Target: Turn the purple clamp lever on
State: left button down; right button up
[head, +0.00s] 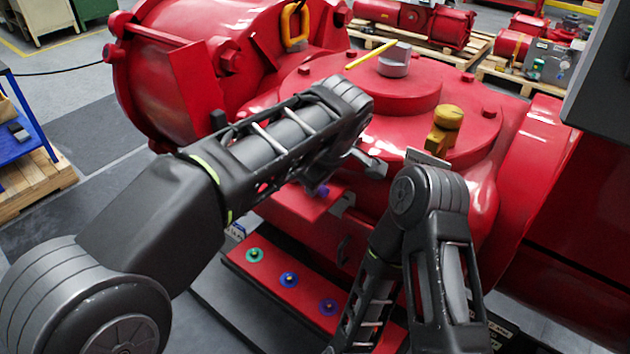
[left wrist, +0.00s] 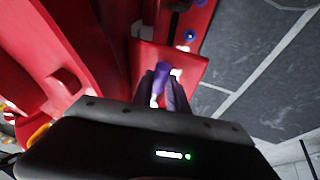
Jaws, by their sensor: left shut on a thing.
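The purple clamp lever (left wrist: 162,72) stands out from a red plate in the left wrist view, between the two fingers of my left gripper (left wrist: 163,82). The fingers are closed around it. In the head view a small purple part of it (head: 321,191) shows just below my left arm, which hides my left gripper and most of the lever. My right arm is folded low at the right of centre in the head view, and its gripper cannot be made out.
The large red valve actuator (head: 400,95) fills the middle. A red panel (head: 270,262) below carries green, blue and purple round parts. A yellow pointer (head: 370,55) and yellow fitting (head: 445,120) stand on top. A blue cart (head: 30,150) is at far left. Grey floor is open at left.

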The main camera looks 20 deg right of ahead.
pick_arm(q)
jog(key=shift+d, duration=0.1)
dwell(0.3)
jog(key=c, duration=1.3)
grip_release()
jog(key=v, duration=0.7)
jog(key=shift+s+r+b, duration=0.15)
jog(key=shift+r+b, duration=0.25)
